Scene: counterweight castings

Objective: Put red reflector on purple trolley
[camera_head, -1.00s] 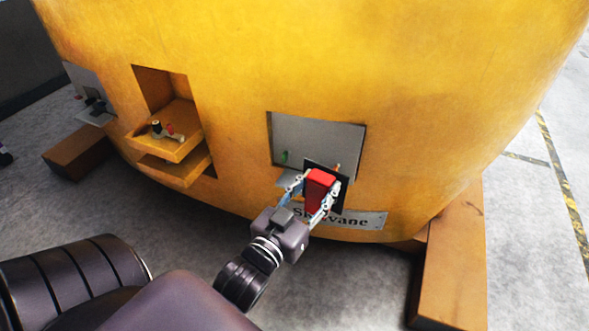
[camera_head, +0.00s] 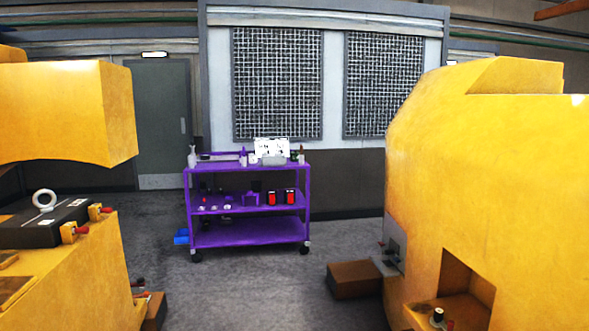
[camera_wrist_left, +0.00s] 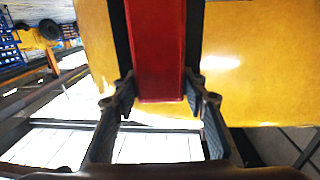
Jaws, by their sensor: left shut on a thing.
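The purple trolley (camera_head: 250,233) stands ahead in the head view, against a panelled wall, with three shelves. Its middle shelf carries two red items with black surrounds at the right and several small parts at the left. Bottles, a white printed board and other small items stand on its top shelf. My left gripper (camera_wrist_left: 160,93) is shut on the red reflector (camera_wrist_left: 159,45), a red block on a black backing, in the left wrist view. The reflector's far end is cut off by the frame. My right gripper is in neither view.
A large yellow casting (camera_head: 480,170) fills the right of the head view, with a brown block (camera_head: 354,279) at its foot. Another yellow casting (camera_head: 75,105) stands at the left. Grey floor (camera_head: 265,290) lies open between them up to the trolley. A blue item (camera_head: 181,237) lies beside it.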

